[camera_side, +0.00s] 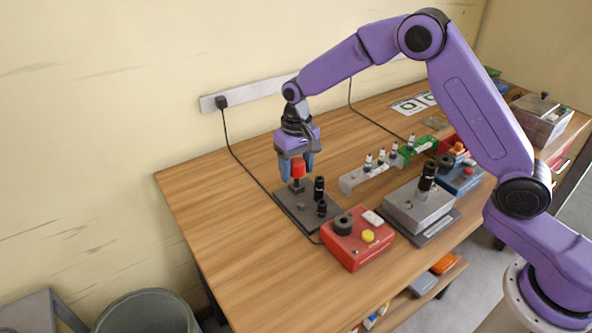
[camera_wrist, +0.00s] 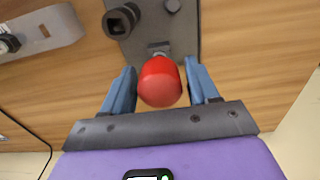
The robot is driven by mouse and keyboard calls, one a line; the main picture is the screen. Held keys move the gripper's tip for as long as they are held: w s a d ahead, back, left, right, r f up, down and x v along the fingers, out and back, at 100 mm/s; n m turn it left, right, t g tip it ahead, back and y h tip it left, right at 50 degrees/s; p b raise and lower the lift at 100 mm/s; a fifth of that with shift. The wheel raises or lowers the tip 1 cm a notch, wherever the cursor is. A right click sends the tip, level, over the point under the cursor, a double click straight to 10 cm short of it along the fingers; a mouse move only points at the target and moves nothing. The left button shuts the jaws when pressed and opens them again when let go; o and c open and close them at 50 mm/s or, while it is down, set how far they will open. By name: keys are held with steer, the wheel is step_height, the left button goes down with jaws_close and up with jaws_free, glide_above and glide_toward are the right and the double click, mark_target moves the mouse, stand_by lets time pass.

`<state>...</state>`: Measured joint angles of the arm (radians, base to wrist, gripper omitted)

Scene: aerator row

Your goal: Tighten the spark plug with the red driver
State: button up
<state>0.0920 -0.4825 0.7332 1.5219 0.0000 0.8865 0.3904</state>
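The red driver (camera_side: 298,168) stands upright in a dark grey stand (camera_side: 292,210), and its rounded red top (camera_wrist: 160,82) fills the middle of the wrist view. My gripper (camera_side: 297,170) is above the stand, pointing down, with its blue fingers on either side of the red driver. The wrist view shows narrow gaps between my gripper (camera_wrist: 161,80) and the red handle, so the fingers look open around it. Several small spark-plug-like parts (camera_side: 381,157) stand in a pale rack (camera_side: 352,181). I cannot tell which spark plug the task means.
Two black tools (camera_side: 319,188) stand close beside the red driver. A grey metal block with a black cylinder (camera_side: 420,206) and a blue box (camera_side: 461,178) are to the right. The table's left side is clear.

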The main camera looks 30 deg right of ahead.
mark_target(298, 160)
jaws_close()
steer(key=shift+r, duration=1.55)
steer(key=shift+d+r, duration=0.2)
steer(key=shift+r, duration=0.05)
steer(key=s+d+r, duration=1.4)
steer(key=d, duration=0.2)
steer(key=s+d+r, duration=0.1)
steer(key=s+d, duration=0.3)
steer(key=s, duration=0.4)
steer(key=shift+f, duration=2.35)
